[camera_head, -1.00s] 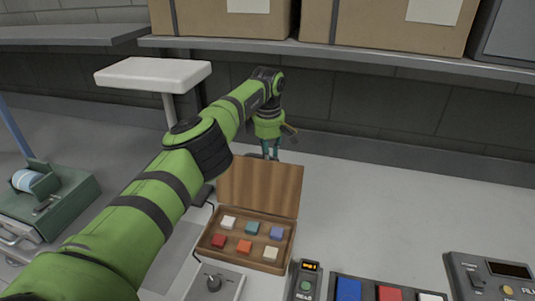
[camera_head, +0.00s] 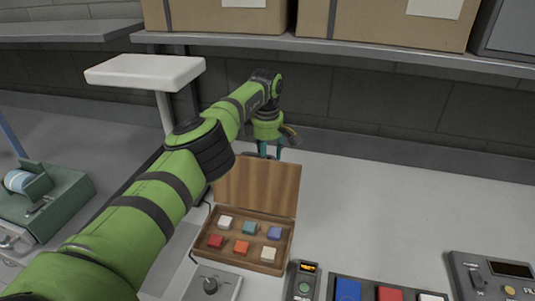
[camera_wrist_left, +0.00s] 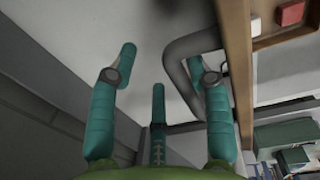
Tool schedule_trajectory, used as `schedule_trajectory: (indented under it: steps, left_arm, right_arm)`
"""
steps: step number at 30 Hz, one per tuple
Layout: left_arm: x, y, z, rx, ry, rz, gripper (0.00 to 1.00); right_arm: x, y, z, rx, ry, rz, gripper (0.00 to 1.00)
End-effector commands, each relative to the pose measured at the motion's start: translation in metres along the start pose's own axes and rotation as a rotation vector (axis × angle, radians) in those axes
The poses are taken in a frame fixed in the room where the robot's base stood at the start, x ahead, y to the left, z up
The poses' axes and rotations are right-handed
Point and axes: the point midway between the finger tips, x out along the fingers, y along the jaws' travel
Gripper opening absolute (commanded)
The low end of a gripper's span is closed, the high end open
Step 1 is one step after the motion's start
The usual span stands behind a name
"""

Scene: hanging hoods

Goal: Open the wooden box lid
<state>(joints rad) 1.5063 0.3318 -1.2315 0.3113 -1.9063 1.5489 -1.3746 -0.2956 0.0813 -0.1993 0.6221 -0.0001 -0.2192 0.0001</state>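The wooden box (camera_head: 245,264) stands on the table with its lid (camera_head: 256,188) raised, leaning back from the rear edge. Several small coloured blocks sit inside. My left gripper (camera_head: 270,152) is just behind the top of the lid, pointing down. In the left wrist view its teal fingers (camera_wrist_left: 160,85) are spread apart with nothing pinched between them. A dark grey bent handle (camera_wrist_left: 178,62) shows by the right finger, beside the lid (camera_wrist_left: 238,70) seen edge-on. Whether the finger touches the handle I cannot tell. My right gripper is not in view.
A knob unit (camera_head: 212,284), a small handheld device (camera_head: 302,281) and a panel of coloured buttons (camera_head: 385,291) stand in front of the box. A control box (camera_head: 495,279) is at the right. The table right of the lid is clear. A shelf with cartons (camera_head: 380,24) hangs behind.

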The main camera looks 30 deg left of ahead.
Motion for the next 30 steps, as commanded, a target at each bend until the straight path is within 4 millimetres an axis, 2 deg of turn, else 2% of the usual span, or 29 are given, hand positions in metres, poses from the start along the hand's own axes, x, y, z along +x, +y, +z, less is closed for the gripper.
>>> schedule_trajectory:
  steps: [13,17,20,27,30]
  left_arm:
    - [-0.006,0.003,0.0,0.0,-0.003,0.011,0.46]
    - [-0.016,0.004,0.0,0.0,-0.004,0.015,0.46]
    - [-0.032,0.004,0.0,0.002,-0.004,0.017,0.46]
    - [-0.087,0.002,0.001,-0.001,-0.003,0.013,0.46]
    - [-0.103,0.0,0.001,-0.001,-0.002,0.007,0.46]
  right_arm:
    - [-0.001,-0.002,0.006,-0.001,-0.01,-0.003,0.4]
    - [-0.001,-0.002,0.005,-0.001,-0.009,-0.003,0.4]
    - [-0.001,-0.002,0.005,0.0,-0.008,-0.003,0.4]
    - [-0.001,-0.002,0.004,0.0,-0.007,-0.003,0.4]
    - [-0.001,-0.002,0.004,0.0,-0.007,-0.003,0.4]
